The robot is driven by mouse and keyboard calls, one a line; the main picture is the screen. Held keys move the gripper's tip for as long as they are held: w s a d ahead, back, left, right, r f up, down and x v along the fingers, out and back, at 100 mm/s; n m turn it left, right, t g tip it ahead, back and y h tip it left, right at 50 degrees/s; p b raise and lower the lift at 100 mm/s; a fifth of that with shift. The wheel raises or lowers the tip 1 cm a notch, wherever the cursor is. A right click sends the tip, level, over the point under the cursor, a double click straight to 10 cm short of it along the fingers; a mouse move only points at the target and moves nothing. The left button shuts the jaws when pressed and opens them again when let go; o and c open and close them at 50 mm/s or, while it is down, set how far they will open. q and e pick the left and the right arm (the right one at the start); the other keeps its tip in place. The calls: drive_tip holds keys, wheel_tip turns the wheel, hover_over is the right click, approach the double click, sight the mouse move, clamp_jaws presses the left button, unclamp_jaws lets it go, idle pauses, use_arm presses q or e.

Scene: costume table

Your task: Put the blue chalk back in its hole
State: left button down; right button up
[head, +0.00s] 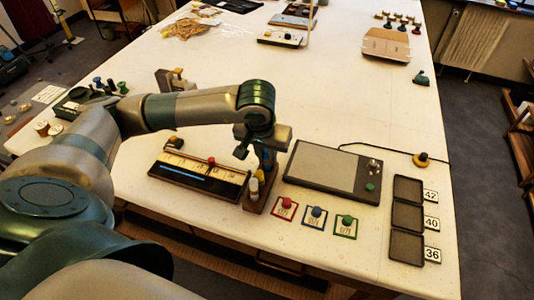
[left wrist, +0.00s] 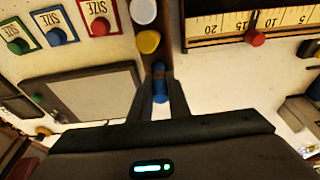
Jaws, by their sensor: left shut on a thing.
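The blue chalk (left wrist: 159,88) is between the fingers of my left gripper (left wrist: 157,84) in the left wrist view, with a brownish band around it. In the head view my left gripper (head: 266,158) points down at the far end of a dark wooden chalk block (head: 256,206). A white chalk (head: 253,188) and a yellow chalk (head: 260,175) stand upright in the block, nearer the table's front edge. The hole under the gripper is hidden, and I cannot tell whether the chalk's lower end is in it. My right gripper is out of view.
Left of the block lies a ruler board (head: 198,173) with a red knob. Right of it is a grey panel (head: 333,170). Red, blue and green knobbed size cards (head: 315,216) lie in front, and dark trays (head: 407,216) stand at the right edge. The table's middle is clear.

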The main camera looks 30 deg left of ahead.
use_arm(q)
drive_tip(key=shift+f+b, duration=0.2)
drive_tip(key=shift+b, duration=0.1)
drive_tip(key=c, duration=1.7)
unclamp_jaws()
drive_tip(key=shift+o, duration=0.2)
drive_tip(key=shift+r, duration=0.15)
drive_tip(key=shift+r+p, duration=0.1)
drive_tip(key=shift+p, duration=0.25)
drive_tip(key=shift+r+b, duration=0.2)
drive_tip(key=shift+b, duration=0.1)
drive_tip(key=b+v, duration=0.4)
drive_tip(key=v, duration=0.7)
drive_tip(key=shift+r, duration=0.25)
